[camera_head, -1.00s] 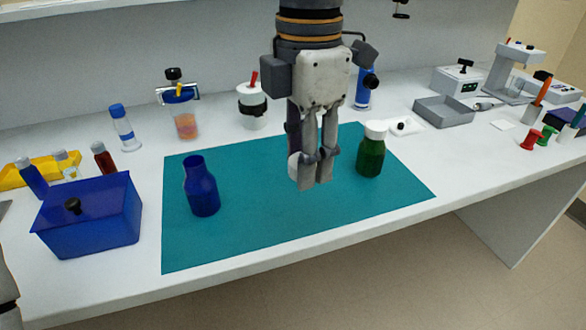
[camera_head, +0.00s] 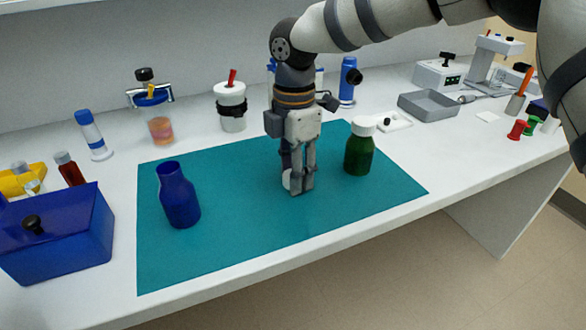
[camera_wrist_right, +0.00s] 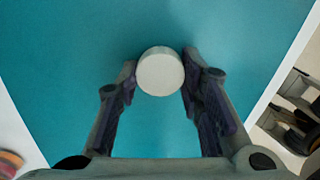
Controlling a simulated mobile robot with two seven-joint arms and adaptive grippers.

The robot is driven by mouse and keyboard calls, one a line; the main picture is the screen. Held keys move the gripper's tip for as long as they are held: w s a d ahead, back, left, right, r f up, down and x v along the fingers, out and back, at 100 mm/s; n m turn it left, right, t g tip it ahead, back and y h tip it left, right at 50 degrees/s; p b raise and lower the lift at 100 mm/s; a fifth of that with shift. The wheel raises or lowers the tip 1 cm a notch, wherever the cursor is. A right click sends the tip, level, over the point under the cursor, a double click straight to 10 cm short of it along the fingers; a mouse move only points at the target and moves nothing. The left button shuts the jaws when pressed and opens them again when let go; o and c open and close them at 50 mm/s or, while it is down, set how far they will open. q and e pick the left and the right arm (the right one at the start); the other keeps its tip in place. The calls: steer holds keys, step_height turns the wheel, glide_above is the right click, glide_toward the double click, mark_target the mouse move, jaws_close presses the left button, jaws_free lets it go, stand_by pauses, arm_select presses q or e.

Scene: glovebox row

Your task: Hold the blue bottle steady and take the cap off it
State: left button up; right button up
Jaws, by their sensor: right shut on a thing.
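The blue bottle (camera_head: 179,196) stands upright on the teal mat (camera_head: 225,240), left of my right gripper, with its neck bare. My right gripper (camera_head: 298,188) points down over the middle of the mat, apart from the bottle. It is shut on a round white cap (camera_wrist_right: 160,72), which sits between the fingertips in the wrist view. In the head view the cap (camera_head: 287,180) is partly hidden by the fingers, low at the mat; I cannot tell whether it touches. My left gripper is not in view.
A green bottle with a white cap (camera_head: 359,150) stands just right of my right gripper. A blue lidded box (camera_head: 60,245) is at the left. A white jar (camera_head: 231,107) and a grey tray (camera_head: 428,106) stand behind. The mat's front is clear.

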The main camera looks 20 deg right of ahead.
steer(key=o, duration=1.3)
